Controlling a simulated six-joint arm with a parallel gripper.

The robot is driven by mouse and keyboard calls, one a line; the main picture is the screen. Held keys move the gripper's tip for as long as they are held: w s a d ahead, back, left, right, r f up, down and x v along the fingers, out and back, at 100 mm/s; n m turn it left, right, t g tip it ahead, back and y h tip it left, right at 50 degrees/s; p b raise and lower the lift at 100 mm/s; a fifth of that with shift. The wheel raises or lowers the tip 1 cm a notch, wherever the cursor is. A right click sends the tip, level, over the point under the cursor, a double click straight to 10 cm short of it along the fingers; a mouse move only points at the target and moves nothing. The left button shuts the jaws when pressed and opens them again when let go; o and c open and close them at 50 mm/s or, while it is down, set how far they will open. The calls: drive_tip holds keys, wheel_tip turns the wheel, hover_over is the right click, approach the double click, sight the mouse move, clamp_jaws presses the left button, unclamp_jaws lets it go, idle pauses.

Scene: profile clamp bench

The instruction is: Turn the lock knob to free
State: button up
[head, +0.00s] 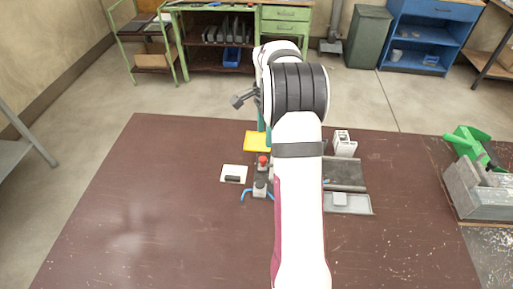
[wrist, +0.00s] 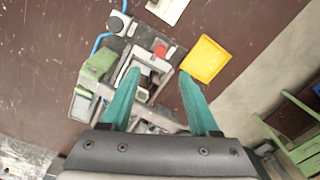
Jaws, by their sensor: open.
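A clamp fixture (head: 264,173) stands on the brown bench, partly hidden by my arm in the head view. It carries a red knob (head: 263,160), also visible in the wrist view (wrist: 160,50), and a round grey knob (head: 259,189) near a blue bent part, which shows again in the wrist view (wrist: 117,22). I cannot tell for sure which is the lock knob, nor read its setting. My gripper (wrist: 160,74) has teal fingers, spread apart with nothing visibly gripped. The red knob appears just beyond the fingertips in the wrist view; contact is not visible.
A yellow tray (wrist: 206,59) lies beside the fixture. A green block (wrist: 98,64) is on its other side. A white plate with a dark bar (head: 233,174) lies left of the fixture. A grey tray (head: 347,203) is to the right. The bench's left side is clear.

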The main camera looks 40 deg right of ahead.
sight(263, 158)
drive_tip(key=f, duration=1)
drive_tip(key=shift+w+f, duration=0.25)
drive_tip(key=shift+f, duration=0.05)
clamp_jaws()
